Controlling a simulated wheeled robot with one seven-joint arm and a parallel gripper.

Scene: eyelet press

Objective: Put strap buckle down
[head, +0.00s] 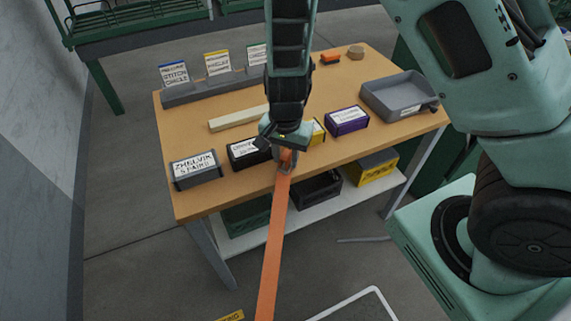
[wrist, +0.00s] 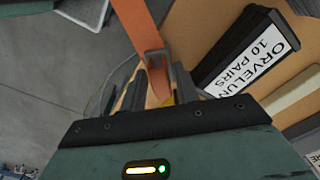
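An orange strap (head: 273,245) runs from my gripper (head: 286,158) down past the table's front edge to the bottom of the head view. Its grey metal buckle (wrist: 153,60) sits at my fingertips in the wrist view, with orange strap (wrist: 140,22) through it. My gripper (wrist: 160,85) appears shut on the buckle, near the table's front edge. In the head view my wrist and fingers mostly hide the buckle.
On the wooden table (head: 240,190) stand labelled boxes: grey (head: 195,170), black (head: 246,152), yellow (head: 318,131) and purple (head: 347,120). A grey tray (head: 400,95) is at the right and a cream bar (head: 238,118) lies behind the boxes. Bins sit on the lower shelf (head: 345,195).

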